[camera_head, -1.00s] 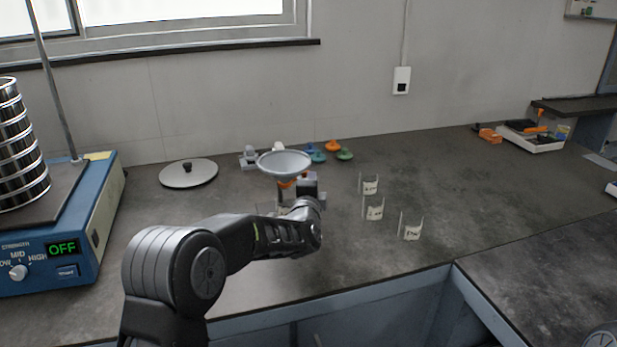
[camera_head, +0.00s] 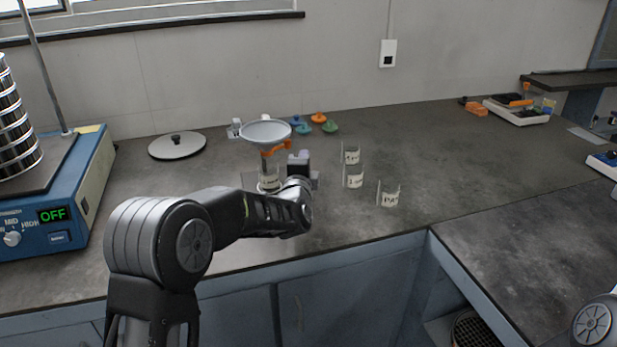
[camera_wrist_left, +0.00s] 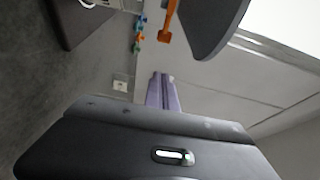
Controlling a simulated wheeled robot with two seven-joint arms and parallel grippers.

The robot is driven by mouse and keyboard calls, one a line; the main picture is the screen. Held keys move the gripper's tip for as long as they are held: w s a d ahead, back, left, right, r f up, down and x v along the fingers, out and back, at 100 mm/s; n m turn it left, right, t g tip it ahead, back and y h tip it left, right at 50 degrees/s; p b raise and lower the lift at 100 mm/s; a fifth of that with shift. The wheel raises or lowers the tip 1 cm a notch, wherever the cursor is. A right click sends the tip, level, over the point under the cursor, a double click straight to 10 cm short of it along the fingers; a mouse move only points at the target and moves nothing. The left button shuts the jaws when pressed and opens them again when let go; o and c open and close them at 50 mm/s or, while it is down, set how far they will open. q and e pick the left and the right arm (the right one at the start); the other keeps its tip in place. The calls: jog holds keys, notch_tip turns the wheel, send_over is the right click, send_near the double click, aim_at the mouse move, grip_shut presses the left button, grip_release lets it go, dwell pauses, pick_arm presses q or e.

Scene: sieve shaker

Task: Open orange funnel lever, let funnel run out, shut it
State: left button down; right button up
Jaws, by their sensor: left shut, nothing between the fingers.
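The grey-white funnel (camera_head: 265,131) stands on its holder at the back of the bench. Its orange lever (camera_head: 277,148) sticks out to the right below the bowl. In the left wrist view the lever (camera_wrist_left: 168,22) hangs beside the dark funnel bowl (camera_wrist_left: 208,25). A clear labelled beaker (camera_head: 268,181) stands under the funnel, partly behind my arm. My left gripper (camera_head: 298,158) is just right of and below the lever, apart from it. Its fingers (camera_wrist_left: 162,80) are shut and empty. The funnel's contents and any flow cannot be made out. My right gripper is out of view.
Several labelled clear beakers (camera_head: 354,176) stand to the right. A grey lid (camera_head: 177,145) lies at left, near the blue sieve shaker (camera_head: 52,225), which reads OFF. Small coloured items (camera_head: 318,119) lie behind. The bench centre-right is clear.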

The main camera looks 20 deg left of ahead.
pick_arm(q)
jog(key=s+d, duration=0.1)
jog(key=s, duration=0.6)
jog(key=shift+d, duration=0.2)
